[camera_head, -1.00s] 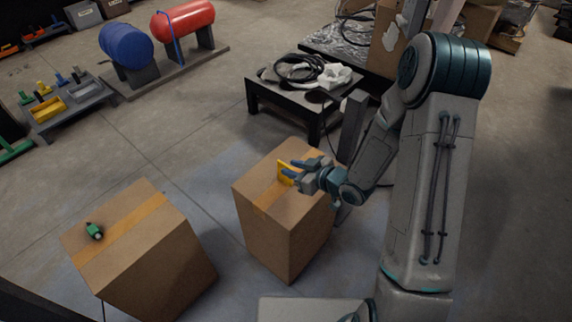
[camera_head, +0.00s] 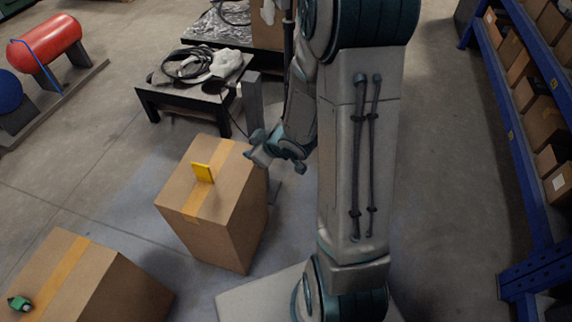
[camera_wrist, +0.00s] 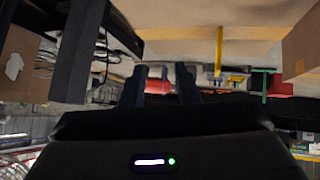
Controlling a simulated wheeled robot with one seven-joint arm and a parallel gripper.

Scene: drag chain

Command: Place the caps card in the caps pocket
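A flat yellow card (camera_head: 203,173), the likely caps card, stands upright on the taped top of the middle cardboard box (camera_head: 212,242). In the wrist view the card (camera_wrist: 219,50) shows nearly edge-on, upside down against the box top. My gripper (camera_head: 251,149) is over the box's right edge, to the right of the card and apart from it. In the wrist view my gripper's two fingers (camera_wrist: 163,82) stand apart with nothing between them. I cannot make out a caps pocket in either view.
A second box (camera_head: 100,290) at lower left carries a small green item (camera_head: 20,303). A low black table (camera_head: 190,98) with cables and a grey post (camera_head: 252,103) stand behind the middle box. A blue shelf rack (camera_head: 520,150) with cartons lines the right. Floor between is open.

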